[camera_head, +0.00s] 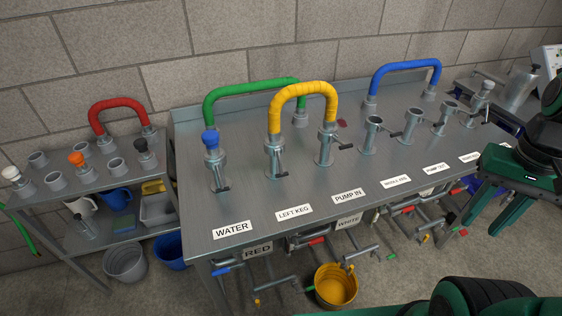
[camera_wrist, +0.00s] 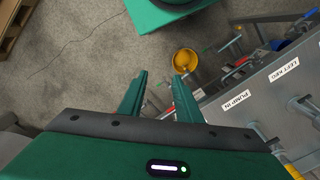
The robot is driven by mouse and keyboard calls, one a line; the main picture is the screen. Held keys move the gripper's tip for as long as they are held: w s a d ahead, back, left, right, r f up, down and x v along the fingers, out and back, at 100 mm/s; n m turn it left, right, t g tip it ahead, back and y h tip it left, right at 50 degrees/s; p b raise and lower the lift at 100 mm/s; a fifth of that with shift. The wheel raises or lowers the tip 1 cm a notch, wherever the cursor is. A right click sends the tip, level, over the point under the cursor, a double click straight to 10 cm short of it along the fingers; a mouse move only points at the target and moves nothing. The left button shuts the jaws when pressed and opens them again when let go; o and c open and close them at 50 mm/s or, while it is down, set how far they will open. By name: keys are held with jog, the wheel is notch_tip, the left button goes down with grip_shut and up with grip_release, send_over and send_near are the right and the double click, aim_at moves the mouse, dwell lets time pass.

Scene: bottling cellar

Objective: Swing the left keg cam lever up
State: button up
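The left keg port (camera_head: 275,158) is a grey metal upright on the steel bench, behind the LEFT KEG label (camera_head: 294,212). One end of a yellow hose (camera_head: 303,90) sits on it; the other end sits on the PUMP IN port (camera_head: 325,150). The left keg cam lever (camera_head: 283,174) is a small dark bar low on the port, pointing out to the side and downward. The LEFT KEG label shows in the wrist view (camera_wrist: 285,70). My gripper (camera_head: 481,224) is open and empty, off the bench's right front, well away from the lever. Its fingers also show apart in the wrist view (camera_wrist: 160,77).
The WATER port (camera_head: 215,165) with a blue cap stands left of the left keg port. Green (camera_head: 255,86) and blue (camera_head: 405,65) hoses arch behind. Valves and pipes stick out below the bench front near a yellow bucket (camera_head: 335,288). A shelf (camera_head: 100,178) stands left.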

jog(key=shift+o, duration=0.9)
jog(key=o, duration=0.4)
jog(key=shift+s+r, duration=0.2)
jog(key=shift+s, duration=0.05)
jog(key=w+a+n+t, duration=0.1)
jog(key=w+a+n, duration=0.2)
jog(key=w, duration=0.6)
jog(key=n+t+y, duration=0.3)
jog(key=n, duration=0.6)
send_near(281, 168)
jog(key=x, duration=0.9)
jog(key=shift+c, duration=0.4)
